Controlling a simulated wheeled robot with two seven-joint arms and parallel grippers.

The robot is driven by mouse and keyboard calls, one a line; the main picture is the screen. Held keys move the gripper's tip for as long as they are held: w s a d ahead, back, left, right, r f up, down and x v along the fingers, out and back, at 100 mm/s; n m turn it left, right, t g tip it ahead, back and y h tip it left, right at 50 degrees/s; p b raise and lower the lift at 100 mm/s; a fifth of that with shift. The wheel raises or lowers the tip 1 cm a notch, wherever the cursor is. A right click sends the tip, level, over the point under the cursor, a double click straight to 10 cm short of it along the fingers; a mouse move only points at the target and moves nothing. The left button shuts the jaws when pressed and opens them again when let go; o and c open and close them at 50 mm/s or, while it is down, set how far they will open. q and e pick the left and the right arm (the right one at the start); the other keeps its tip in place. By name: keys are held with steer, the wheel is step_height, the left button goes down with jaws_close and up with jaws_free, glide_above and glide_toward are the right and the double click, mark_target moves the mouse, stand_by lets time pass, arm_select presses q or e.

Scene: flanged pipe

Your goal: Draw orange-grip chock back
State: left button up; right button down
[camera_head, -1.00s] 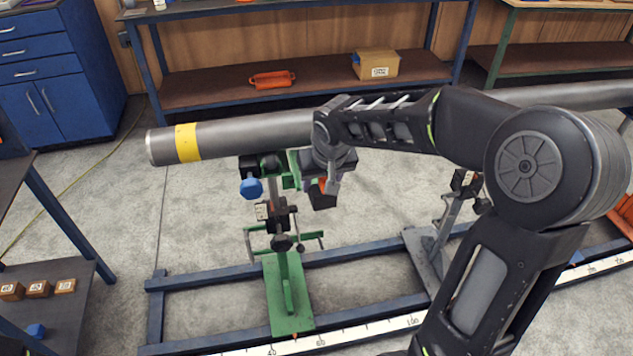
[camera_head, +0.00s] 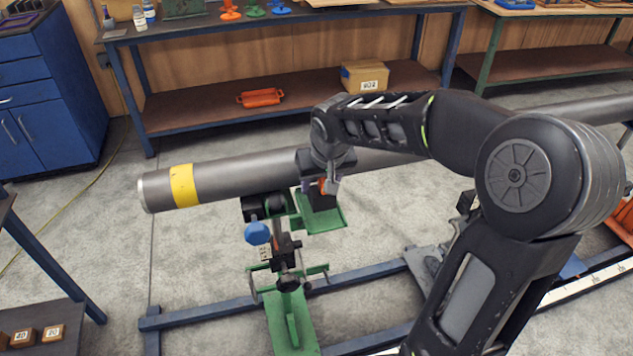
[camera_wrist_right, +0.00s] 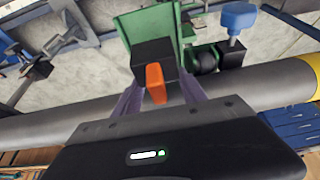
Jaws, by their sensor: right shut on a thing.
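The chock is a black block (camera_wrist_right: 152,54) with an orange grip (camera_wrist_right: 155,84) in the right wrist view. It lies against a green plate (camera_wrist_right: 146,20) of the pipe stand. My right gripper (camera_wrist_right: 158,90) has its purple fingers either side of the orange grip and is shut on it. In the head view the chock (camera_head: 321,200) sits below my right gripper (camera_head: 324,185), close under the grey pipe (camera_head: 235,172), and the green plate (camera_head: 325,224) shows below it. Whether the chock touches the pipe is hidden. My left gripper is not in view.
A blue knob (camera_head: 257,233) is on the stand left of the chock. The green stand base (camera_head: 290,322) rests on a blue floor frame (camera_head: 205,314). Behind is a workbench with an orange object (camera_head: 260,97) and a cardboard box (camera_head: 365,77) on its lower shelf.

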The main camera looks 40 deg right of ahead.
mark_target(319, 192)
steer(key=shift+w+f, duration=0.15)
steer(key=shift+f, duration=0.1)
steer(key=shift+f+b, duration=0.85)
steer(key=shift+f, duration=0.2)
steer(key=shift+f+b, duration=0.25)
steer(key=shift+b, duration=0.05)
steer(key=shift+r, duration=0.1)
stand_by(0.5)
steer(key=c, duration=0.6)
jaws_free()
steer(key=shift+r, duration=0.1)
